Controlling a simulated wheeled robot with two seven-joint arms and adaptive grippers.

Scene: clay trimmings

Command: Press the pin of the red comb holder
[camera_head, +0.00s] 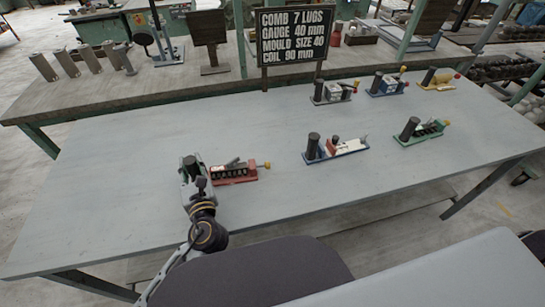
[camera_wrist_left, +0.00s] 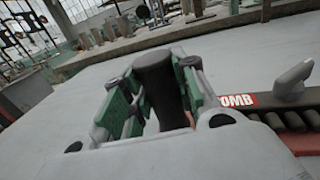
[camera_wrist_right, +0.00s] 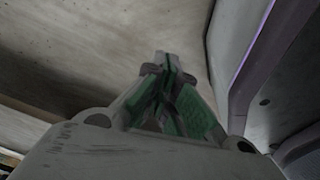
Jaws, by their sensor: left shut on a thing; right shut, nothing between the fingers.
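The red comb holder (camera_head: 236,180) lies on the grey table, left of centre in the head view. It carries a dark toothed comb with a grey lever-like part on top, and a yellow knob (camera_head: 267,165) sticks out at its right end. My left gripper (camera_head: 190,165) is at its left end, shut on a dark upright post (camera_wrist_left: 155,75) that stands between the green finger pads in the left wrist view. A red label (camera_wrist_left: 238,100) ending in "OMB" shows beside it. My right gripper (camera_wrist_right: 172,65) is shut and empty, seen only in the right wrist view.
A blue holder with a white block (camera_head: 343,147) and a green holder (camera_head: 422,133) stand to the right, more holders behind them. A black sign (camera_head: 290,35) reads "COMB 7 LUGS". Grey cylinders (camera_head: 66,62) stand on the back bench. The table's front is clear.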

